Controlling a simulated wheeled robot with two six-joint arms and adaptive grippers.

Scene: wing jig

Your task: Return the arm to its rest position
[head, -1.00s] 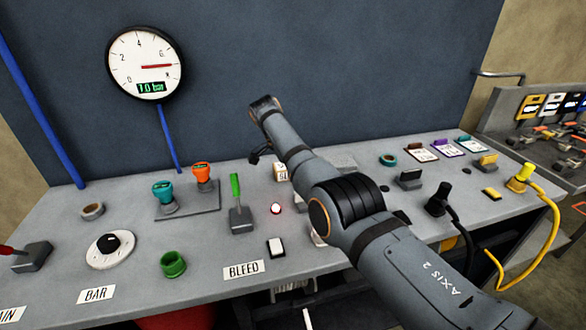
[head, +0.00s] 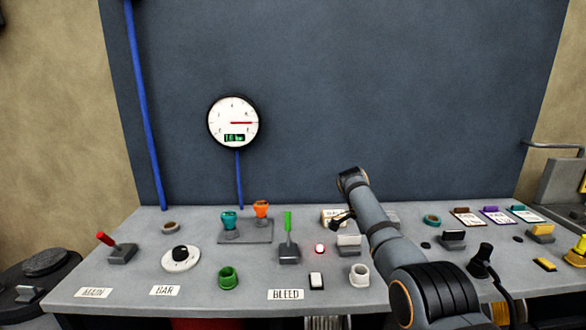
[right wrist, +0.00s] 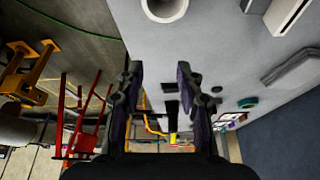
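My right arm (head: 375,222) comes in from the lower right in the head view and reaches over the grey console (head: 200,290). My right gripper shows in the right wrist view (right wrist: 160,78), with its two dark fingers apart and nothing between them. In the head view only a small dark part of it shows beside the arm's far end, in front of a white label block. My left arm and gripper are not in view.
A round gauge (head: 233,122) hangs on the dark wall panel. A red frame (right wrist: 84,125) stands on the floor.

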